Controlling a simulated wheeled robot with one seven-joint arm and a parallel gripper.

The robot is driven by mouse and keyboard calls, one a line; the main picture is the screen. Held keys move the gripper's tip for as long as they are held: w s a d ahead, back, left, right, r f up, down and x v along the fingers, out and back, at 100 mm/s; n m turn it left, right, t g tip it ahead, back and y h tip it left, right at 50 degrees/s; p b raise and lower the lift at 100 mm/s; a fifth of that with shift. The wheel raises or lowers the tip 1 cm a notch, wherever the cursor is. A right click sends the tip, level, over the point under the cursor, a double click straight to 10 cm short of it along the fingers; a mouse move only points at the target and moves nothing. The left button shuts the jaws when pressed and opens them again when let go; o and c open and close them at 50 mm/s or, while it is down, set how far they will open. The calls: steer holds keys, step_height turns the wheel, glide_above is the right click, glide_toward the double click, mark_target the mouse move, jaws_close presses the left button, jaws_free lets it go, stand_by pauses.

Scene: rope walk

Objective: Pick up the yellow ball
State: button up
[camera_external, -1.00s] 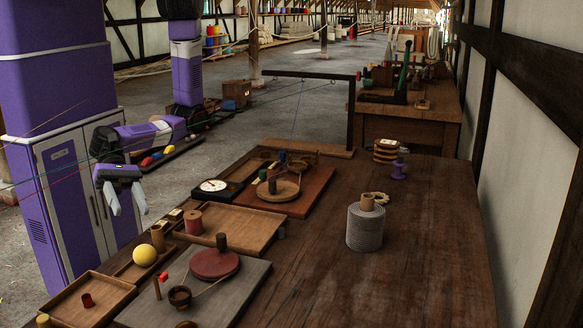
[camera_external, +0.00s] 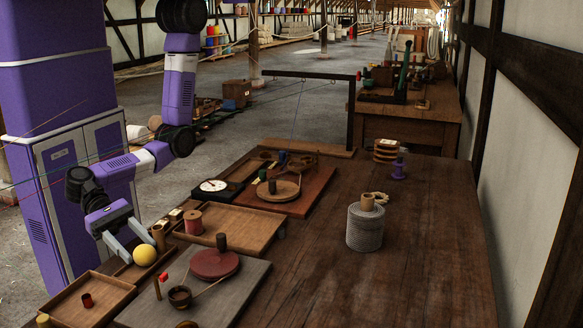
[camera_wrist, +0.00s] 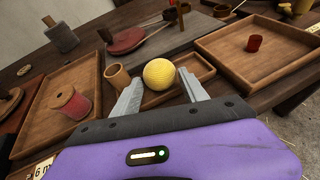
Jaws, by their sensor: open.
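The yellow ball (camera_external: 145,255) sits in a small narrow wooden tray (camera_external: 125,273) near the left edge of the table. It also shows in the wrist view (camera_wrist: 160,74), just beyond and between my fingertips. My gripper (camera_external: 136,255) is open, with its two grey fingers pointing down toward the ball. In the wrist view my gripper (camera_wrist: 160,90) has one finger on each side of the ball's near part. Whether the fingers touch the ball cannot be told.
A small wooden cup (camera_wrist: 117,77) stands close beside the left finger in the wrist view. A tray with a red spool (camera_external: 193,222) lies behind, and a tray with a small red cylinder (camera_external: 87,300) in front. A grey board with a red disc (camera_external: 214,264) lies to the right.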

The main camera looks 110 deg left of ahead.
steer(key=shift+x, duration=1.05)
steer(key=c, duration=1)
